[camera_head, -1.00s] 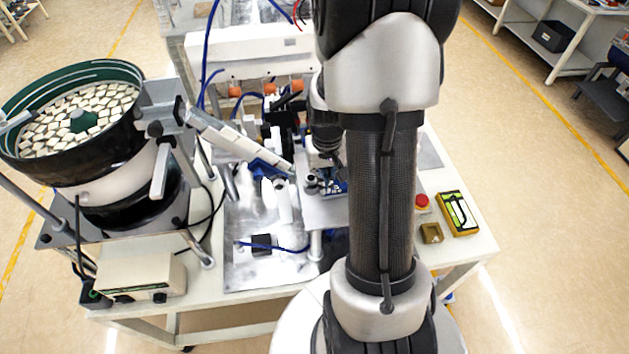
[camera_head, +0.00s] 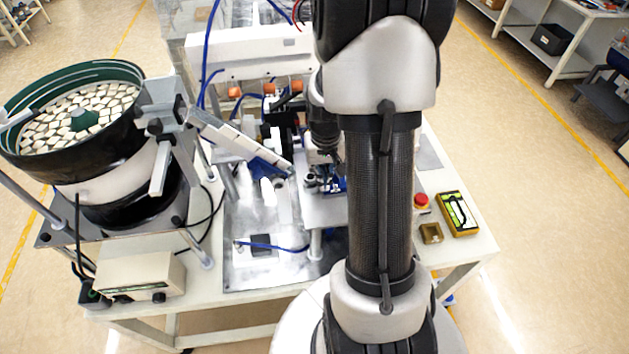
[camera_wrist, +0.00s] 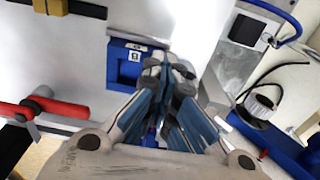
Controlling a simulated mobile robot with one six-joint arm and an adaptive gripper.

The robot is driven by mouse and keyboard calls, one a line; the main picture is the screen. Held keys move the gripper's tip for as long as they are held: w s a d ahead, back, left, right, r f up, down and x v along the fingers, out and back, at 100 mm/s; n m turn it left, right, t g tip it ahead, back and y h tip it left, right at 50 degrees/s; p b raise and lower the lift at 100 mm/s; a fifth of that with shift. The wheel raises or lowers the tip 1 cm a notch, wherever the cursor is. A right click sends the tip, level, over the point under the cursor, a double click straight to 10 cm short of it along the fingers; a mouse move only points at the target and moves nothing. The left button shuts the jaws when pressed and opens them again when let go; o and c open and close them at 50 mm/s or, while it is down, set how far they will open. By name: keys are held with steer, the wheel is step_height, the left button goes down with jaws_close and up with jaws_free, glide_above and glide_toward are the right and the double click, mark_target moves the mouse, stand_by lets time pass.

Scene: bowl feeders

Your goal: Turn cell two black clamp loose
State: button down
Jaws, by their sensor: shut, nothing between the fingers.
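In the wrist view my gripper (camera_wrist: 168,82) is shut, with its grey fingertips close together over the right edge of a blue fixture (camera_wrist: 125,65) that carries a small white label. I cannot read the label surely. No black clamp can be told apart from the dark fingertips; any clamp there is hidden by them, and I cannot tell whether they touch it.
A red lever (camera_wrist: 58,110) lies left of the fixture, and a black bar (camera_wrist: 85,10) is above it. A bowl feeder (camera_head: 75,165) with white parts stands left, its sloping chute (camera_head: 235,140) reaching toward the fixture. A red button (camera_head: 421,200) and yellow device (camera_head: 459,213) sit right.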

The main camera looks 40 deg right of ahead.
steer(key=shift+w+f+b, duration=0.15)
steer(key=shift+f+b, duration=0.2)
steer(key=shift+f, duration=1.75)
steer(key=shift+w+f, duration=0.2)
steer(key=shift+w, duration=0.1)
steer(key=c, duration=2)
jaws_free()
steer(key=shift+w+d+f+g, duration=0.15)
steer(key=shift+w+d+f, duration=0.15)
steer(key=shift+w+d, duration=0.25)
steer(key=shift+w+d+f+g, duration=0.15)
steer(key=shift+w+d+f, duration=0.2)
steer(key=shift+w, duration=0.2)
steer(key=shift+c, duration=0.2)
steer(key=shift+s+a+r, duration=0.1)
steer(key=shift+a+r, duration=0.05)
steer(key=shift+c, duration=0.6)
steer(key=shift+r, duration=0.3)
steer(key=shift+c, duration=0.2)
steer(key=shift+r+p, duration=0.4)
steer(key=shift+p, duration=0.15)
steer(key=shift+c, duration=0.8)
steer(key=shift+s+r+p, duration=0.2)
steer(key=shift+r+p, duration=0.25)
steer(key=shift+r, duration=0.3)
jaws_close()
steer(key=shift+r+p, duration=2.6)
steer(key=shift+r, duration=1.05)
